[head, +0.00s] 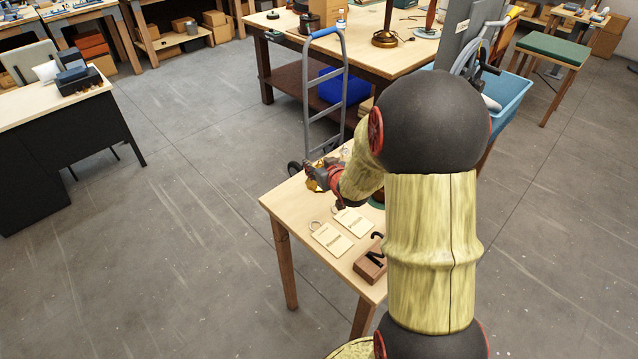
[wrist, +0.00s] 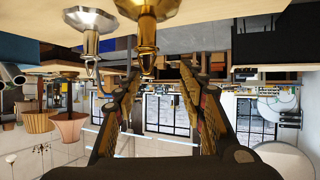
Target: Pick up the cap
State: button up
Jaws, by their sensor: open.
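My gripper (wrist: 158,72) is open, with its two fingers spread apart and nothing between the tips that I can make out. The wrist view is upside down. A shiny brass fitting (wrist: 145,35) with a flared base stands on the table close by the fingertips, and a silver flared fitting (wrist: 90,20) stands beside it. I cannot tell for sure which piece is the cap. In the head view my gripper (head: 318,176) is low over the far left part of the small wooden table (head: 290,205); my arm hides much of that table.
Two paper tags (head: 331,239) and a brown block (head: 371,264) with a black hook-like shape lie on the small table. A hand truck (head: 326,90) stands just behind it. A larger workbench (head: 375,55) with lamp parts is farther back.

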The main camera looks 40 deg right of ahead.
aim_at(312, 185)
jog(key=shift+t, duration=0.5)
jog(key=d+f, duration=0.1)
jog(key=f, duration=0.1)
jog(key=d+f, duration=0.1)
jog(key=f, duration=0.1)
jog(key=shift+w+d, duration=0.15)
jog(key=shift+d, duration=0.15)
jog(key=shift+w+f+b, duration=0.15)
jog(key=shift+f+b, duration=0.05)
jog(key=shift+b, duration=0.1)
jog(key=x, duration=0.2)
jog(key=b+x, duration=0.1)
jog(key=x, duration=0.1)
jog(key=b+x, duration=0.1)
jog(key=x, duration=0.1)
jog(key=shift+w+a+f, duration=0.1)
jog(key=shift+w+f, duration=0.15)
jog(key=shift+f, duration=0.2)
jog(key=shift+w, duration=0.35)
jog(key=shift+c, duration=1.2)
jog(key=c, duration=0.7)
grip_shut()
